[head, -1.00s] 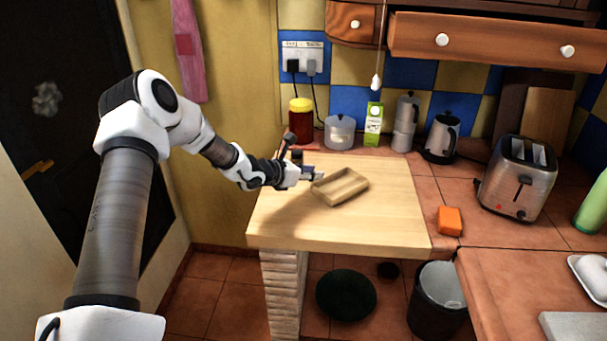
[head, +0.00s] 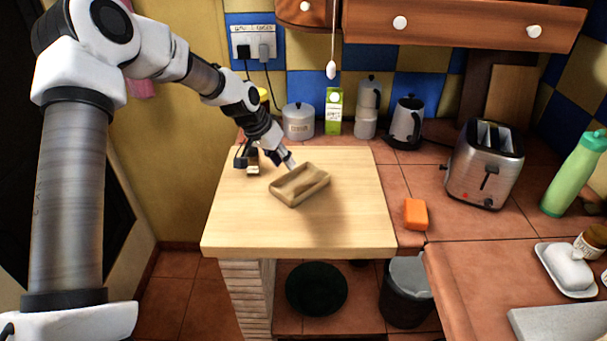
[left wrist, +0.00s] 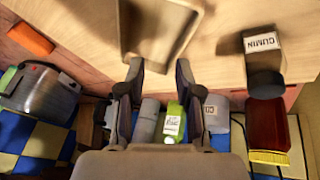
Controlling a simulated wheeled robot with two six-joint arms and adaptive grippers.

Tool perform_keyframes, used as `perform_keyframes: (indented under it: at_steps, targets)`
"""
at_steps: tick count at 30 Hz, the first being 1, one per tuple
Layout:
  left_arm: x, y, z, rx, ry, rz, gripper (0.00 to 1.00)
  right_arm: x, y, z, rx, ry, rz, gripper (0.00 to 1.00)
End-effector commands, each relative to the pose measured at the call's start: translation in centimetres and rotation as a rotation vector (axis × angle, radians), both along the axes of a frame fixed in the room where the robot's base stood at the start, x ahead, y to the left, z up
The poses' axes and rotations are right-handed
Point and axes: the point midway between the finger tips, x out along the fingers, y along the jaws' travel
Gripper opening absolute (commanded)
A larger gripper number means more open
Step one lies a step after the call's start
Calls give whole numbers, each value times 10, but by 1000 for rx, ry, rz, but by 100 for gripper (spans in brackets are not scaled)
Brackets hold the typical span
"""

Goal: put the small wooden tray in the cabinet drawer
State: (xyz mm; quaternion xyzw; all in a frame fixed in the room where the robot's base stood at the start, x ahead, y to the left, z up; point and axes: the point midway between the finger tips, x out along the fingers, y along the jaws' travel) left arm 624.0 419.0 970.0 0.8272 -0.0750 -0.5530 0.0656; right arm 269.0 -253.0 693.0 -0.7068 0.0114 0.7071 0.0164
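The small wooden tray (head: 300,187) lies empty on the pale wooden counter top (head: 350,225). It also shows at the top of the left wrist view (left wrist: 158,30). My left gripper (head: 289,162) comes down at a slant to the tray's far left edge. In the left wrist view its two fingers (left wrist: 160,66) are apart, with the tray's near wall at their tips; I cannot tell whether they touch it. The cabinet drawer (head: 460,27) is a wooden front with two white knobs at the top right, seemingly pulled out; its inside is not visible. My right gripper is out of view.
A cumin jar (left wrist: 262,62) stands close beside the left gripper. Behind are a pot (head: 298,122), a green carton (head: 333,112), a moka pot (head: 367,108) and a kettle (head: 405,122). An orange block (head: 415,214) and toaster (head: 485,165) stand right. The counter's front is clear.

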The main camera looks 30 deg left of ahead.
Motion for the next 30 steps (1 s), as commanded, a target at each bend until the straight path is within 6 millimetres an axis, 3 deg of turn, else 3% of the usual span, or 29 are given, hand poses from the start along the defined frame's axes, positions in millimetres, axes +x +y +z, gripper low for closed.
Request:
perform_keyframes:
  at_steps: [5,19,27,30]
  targets:
    - [5,13,5,189,-22,-183,34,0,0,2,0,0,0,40]
    - [31,12,-61,193,-20,-186,34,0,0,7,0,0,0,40]
    - [34,12,-66,192,-24,-184,34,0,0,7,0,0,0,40]
    - [34,12,-66,192,-23,-185,0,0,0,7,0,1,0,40]
